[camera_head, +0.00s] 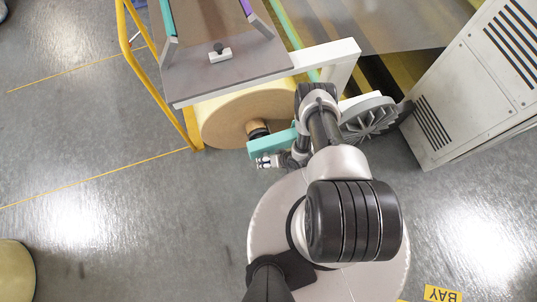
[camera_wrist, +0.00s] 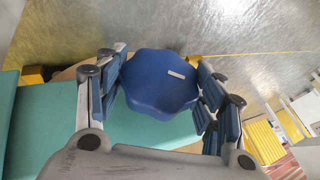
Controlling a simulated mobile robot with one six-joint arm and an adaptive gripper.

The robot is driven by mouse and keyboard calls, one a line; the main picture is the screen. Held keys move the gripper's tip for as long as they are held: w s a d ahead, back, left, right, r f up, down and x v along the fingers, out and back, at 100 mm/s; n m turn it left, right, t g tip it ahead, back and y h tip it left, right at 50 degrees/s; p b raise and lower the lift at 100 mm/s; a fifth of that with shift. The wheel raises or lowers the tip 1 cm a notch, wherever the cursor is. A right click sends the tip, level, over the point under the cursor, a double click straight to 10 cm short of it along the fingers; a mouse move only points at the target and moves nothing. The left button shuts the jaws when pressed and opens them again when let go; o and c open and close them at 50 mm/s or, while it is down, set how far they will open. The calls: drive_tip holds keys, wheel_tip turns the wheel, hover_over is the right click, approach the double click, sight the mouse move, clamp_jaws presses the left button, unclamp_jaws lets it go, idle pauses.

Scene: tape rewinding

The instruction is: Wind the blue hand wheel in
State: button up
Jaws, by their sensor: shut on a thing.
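The blue hand wheel (camera_wrist: 158,85) is a lobed blue knob with a small pale mark on its face. It fills the middle of the wrist view, close to a teal housing (camera_wrist: 48,130). My gripper (camera_wrist: 163,64) has blue-padded fingers on both sides of the wheel and is shut on it. In the head view, my gripper (camera_head: 266,161) is low beside the teal housing (camera_head: 272,145), which sits at the end of a large tan roll (camera_head: 228,112). The wheel cannot be made out clearly there. Its shaft is hidden.
A grey table (camera_head: 225,65) lies above the roll, with a yellow rail (camera_head: 160,72) on its left. A grey finned wheel (camera_head: 370,122) and a grey cabinet (camera_head: 478,85) stand to the right of my arm. The floor at left is largely clear.

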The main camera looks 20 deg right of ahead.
drive_tip(key=shift+d+y, duration=0.1)
drive_tip(key=shift+y, duration=0.9)
drive_tip(key=shift+m, duration=0.3)
drive_tip(key=o, duration=1)
drive_tip(key=shift+r, duration=0.1)
drive_tip(key=v, duration=1.2)
drive_tip(key=shift+s+d, duration=0.1)
